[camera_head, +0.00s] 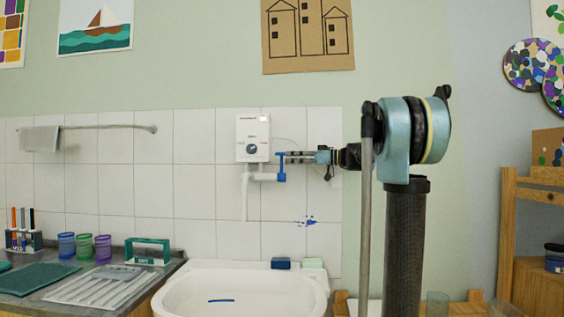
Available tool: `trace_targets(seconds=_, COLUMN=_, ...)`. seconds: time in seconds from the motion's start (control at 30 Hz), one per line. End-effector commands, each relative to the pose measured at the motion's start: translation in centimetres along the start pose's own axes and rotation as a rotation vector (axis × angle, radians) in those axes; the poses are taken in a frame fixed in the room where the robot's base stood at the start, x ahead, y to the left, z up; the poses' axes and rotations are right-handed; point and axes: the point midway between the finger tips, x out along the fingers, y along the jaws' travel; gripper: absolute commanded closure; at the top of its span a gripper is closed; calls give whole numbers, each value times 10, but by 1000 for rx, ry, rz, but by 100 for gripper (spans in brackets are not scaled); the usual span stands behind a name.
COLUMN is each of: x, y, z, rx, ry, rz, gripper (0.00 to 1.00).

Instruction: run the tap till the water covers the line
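A white water heater box (253,130) with a dial hangs on the tiled wall. Its white tap spout (246,198) points down over the white basin (180,295). A blue tap lever (281,172) sits on the pipe to the right of the spout. My gripper (287,158) reaches in from the right with its fingertips at the lever's upper end; whether they touch it or close on it is too small to tell. A blue line (221,300) marks the inside of the basin. I make out no stream below the spout and no clear water surface.
A blue sponge (281,263) and a pale block (312,263) lie on the basin's back rim. Left, a counter holds a drainboard (100,286) and several cups (84,246). Right stands a wooden shelf (508,230). My arm blocks part of the wall.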

Motion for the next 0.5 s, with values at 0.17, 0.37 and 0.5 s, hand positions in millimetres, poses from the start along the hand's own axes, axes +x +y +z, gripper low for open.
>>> trace_targets(seconds=0.17, x=28, y=0, z=0, rx=0, ry=0, rz=-2, gripper=71)
trace_targets(seconds=0.37, x=47, y=0, z=0, rx=0, ry=0, rz=-2, gripper=71)
trace_targets(seconds=0.5, x=52, y=0, z=0, rx=0, ry=0, rz=0, gripper=71)
